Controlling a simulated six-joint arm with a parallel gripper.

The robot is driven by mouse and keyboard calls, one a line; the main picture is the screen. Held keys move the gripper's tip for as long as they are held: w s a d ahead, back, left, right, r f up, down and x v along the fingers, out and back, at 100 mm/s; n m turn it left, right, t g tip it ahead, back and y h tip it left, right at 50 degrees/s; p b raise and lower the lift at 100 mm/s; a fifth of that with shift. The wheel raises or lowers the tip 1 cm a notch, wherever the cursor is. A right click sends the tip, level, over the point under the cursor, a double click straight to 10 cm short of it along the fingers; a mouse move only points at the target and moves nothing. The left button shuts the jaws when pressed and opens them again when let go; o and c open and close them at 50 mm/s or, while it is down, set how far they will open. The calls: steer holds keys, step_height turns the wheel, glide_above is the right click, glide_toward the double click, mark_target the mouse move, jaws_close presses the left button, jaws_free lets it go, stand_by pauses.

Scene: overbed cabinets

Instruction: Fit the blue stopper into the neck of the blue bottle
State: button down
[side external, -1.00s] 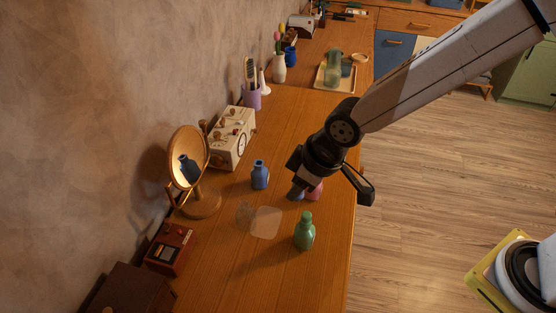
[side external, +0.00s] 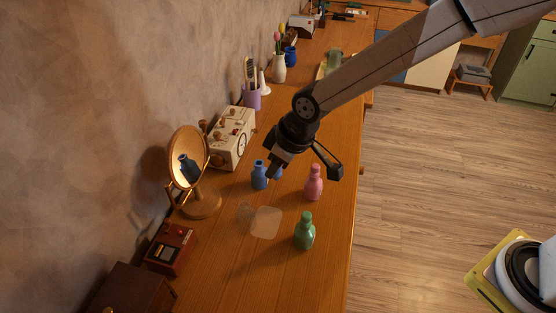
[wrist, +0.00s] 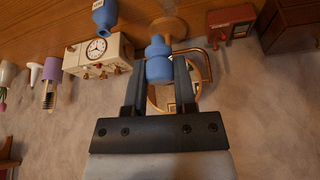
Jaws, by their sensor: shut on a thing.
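The blue bottle (side external: 259,177) stands upright on the wooden desk with its neck open. It also shows at the top left of the wrist view (wrist: 104,17). My gripper (side external: 275,170) is shut on the blue stopper (wrist: 158,64), which sits between the two fingertips in the wrist view. In the side external view the stopper (side external: 279,174) is mostly hidden behind the fingers, just right of the bottle. The stopper appears apart from the neck; its exact height over the desk is hard to tell.
A pink bottle (side external: 314,184) and a green bottle (side external: 304,233) stand to the right and front. A round mirror (side external: 187,157) and a cream clock box (side external: 232,138) stand left and behind. A clear flat piece (side external: 264,222) lies on open desk in front.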

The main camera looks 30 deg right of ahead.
steer(key=w+d+f, duration=0.2)
steer(key=w, duration=0.6)
steer(key=w+d+f, duration=0.2)
steer(key=w, duration=0.6)
steer(key=shift+f, duration=0.15)
steer(key=shift+a+f, duration=0.1)
steer(key=shift+f, duration=2.55)
steer(key=shift+f, duration=1.35)
steer(key=shift+c, duration=1.7)
jaws_free()
steer(key=shift+r, duration=0.1)
steer(key=v, duration=0.7)
steer(key=shift+r, duration=0.25)
